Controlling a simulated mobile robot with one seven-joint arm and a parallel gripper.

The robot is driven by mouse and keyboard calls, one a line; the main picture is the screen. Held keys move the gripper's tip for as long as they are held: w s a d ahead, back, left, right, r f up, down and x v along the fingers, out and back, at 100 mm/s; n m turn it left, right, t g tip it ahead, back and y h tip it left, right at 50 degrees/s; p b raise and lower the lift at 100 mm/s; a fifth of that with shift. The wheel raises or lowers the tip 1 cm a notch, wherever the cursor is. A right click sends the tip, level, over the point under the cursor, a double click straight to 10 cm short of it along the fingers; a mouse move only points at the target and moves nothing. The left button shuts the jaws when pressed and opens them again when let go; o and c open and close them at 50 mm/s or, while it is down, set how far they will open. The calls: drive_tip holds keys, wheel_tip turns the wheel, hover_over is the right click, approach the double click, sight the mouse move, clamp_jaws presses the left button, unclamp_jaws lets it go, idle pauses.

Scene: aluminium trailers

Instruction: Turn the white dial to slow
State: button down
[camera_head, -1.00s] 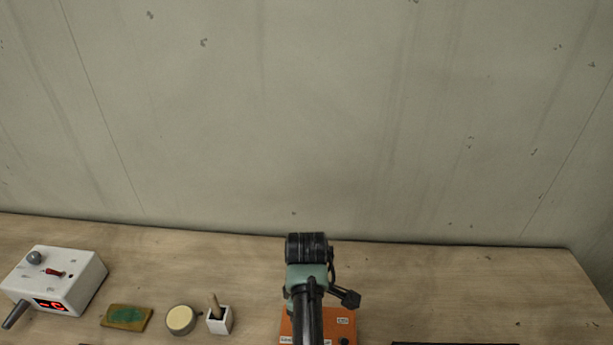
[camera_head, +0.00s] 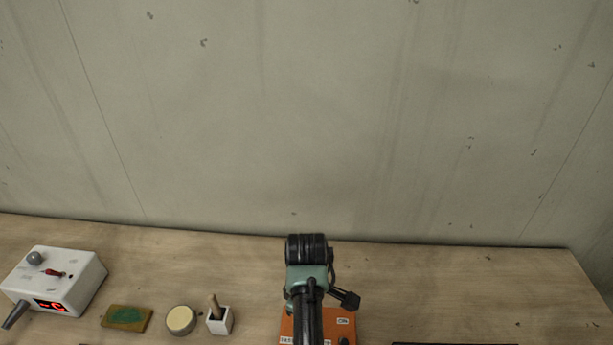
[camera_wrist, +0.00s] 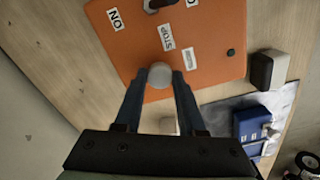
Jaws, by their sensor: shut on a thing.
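An orange box (camera_head: 347,326) sits on the wooden bench, mostly hidden behind my arm in the head view. In the wrist view the orange box (camera_wrist: 205,55) carries white labels; "ON" and "STOP" can be read, and a smaller label is too blurred. The white dial (camera_wrist: 160,71) shows as a round pale knob near the box's edge, beside the "STOP" label. My gripper (camera_wrist: 160,79) has one dark finger on each side of this knob and is shut on it. The knob's pointer and any "slow" mark cannot be made out.
A dark switch (camera_wrist: 155,4) and a small dark green button (camera_wrist: 230,52) are on the box. A dark block (camera_wrist: 268,69) and a blue object (camera_wrist: 252,124) lie near it. A white device (camera_head: 55,278), sponge (camera_head: 127,317), round tin (camera_head: 181,319) and white holder (camera_head: 220,321) stand left. The back wall is close.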

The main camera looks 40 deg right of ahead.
drive_tip(key=m+p, duration=0.2)
drive_tip(key=m, duration=0.3)
drive_tip(key=shift+r+m, duration=0.1)
drive_tip(key=shift+m, duration=0.3)
drive_tip(key=m+p, duration=0.1)
drive_tip(key=m, duration=0.4)
drive_tip(key=shift+m+p, duration=0.3)
idle(0.3)
drive_tip(key=c, duration=0.5)
unclamp_jaws()
